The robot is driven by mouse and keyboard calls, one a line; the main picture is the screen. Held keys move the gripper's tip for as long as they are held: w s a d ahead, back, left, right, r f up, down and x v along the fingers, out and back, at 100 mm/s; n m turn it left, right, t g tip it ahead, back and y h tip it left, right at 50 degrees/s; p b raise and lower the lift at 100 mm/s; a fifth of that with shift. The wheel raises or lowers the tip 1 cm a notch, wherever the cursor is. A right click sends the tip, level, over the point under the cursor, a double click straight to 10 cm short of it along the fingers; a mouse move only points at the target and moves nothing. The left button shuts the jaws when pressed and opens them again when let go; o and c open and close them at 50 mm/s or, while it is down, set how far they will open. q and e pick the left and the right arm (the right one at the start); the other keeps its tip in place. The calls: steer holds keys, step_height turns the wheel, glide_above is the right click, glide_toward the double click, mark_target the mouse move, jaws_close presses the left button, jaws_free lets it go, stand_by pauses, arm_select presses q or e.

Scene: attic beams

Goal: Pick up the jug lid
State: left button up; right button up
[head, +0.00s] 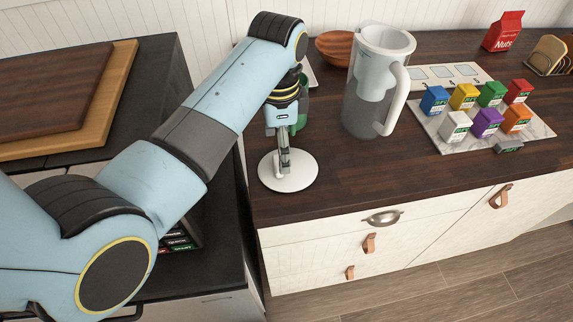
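The jug lid (279,184) is a round white disc with a small upright grip, low over the dark counter near its front left part. I cannot tell whether it touches the counter. My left gripper (285,163) points straight down over the middle of the lid, its fingertips at the grip. The fingers are seen nearly edge-on, so whether they are closed on the grip is unclear. The clear jug (361,112) stands upright to the right, with a white handle, a pale insert inside and no lid on its top. My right gripper is not in view.
A green object (303,104) is partly hidden behind my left gripper. A wooden bowl (334,46) stands behind the jug. Several coloured boxes stand on a marble board (448,144) at right. The counter front between lid and board is clear. Wooden boards (122,75) lie at left.

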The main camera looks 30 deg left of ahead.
mark_target(276, 164)
arm_select(q)
steer(key=f, duration=0.2)
steer(key=a+f+p, duration=0.1)
steer(key=shift+s+f, duration=0.35)
steer(key=shift+f, duration=0.4)
steer(key=shift+w+f, duration=0.1)
steer(key=shift+f, duration=0.15)
steer(key=c, duration=1.3)
steer(key=shift+o, duration=0.2)
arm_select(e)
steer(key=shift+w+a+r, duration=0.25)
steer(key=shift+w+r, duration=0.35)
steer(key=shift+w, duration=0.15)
arm_select(q)
steer(key=shift+r, duration=0.2)
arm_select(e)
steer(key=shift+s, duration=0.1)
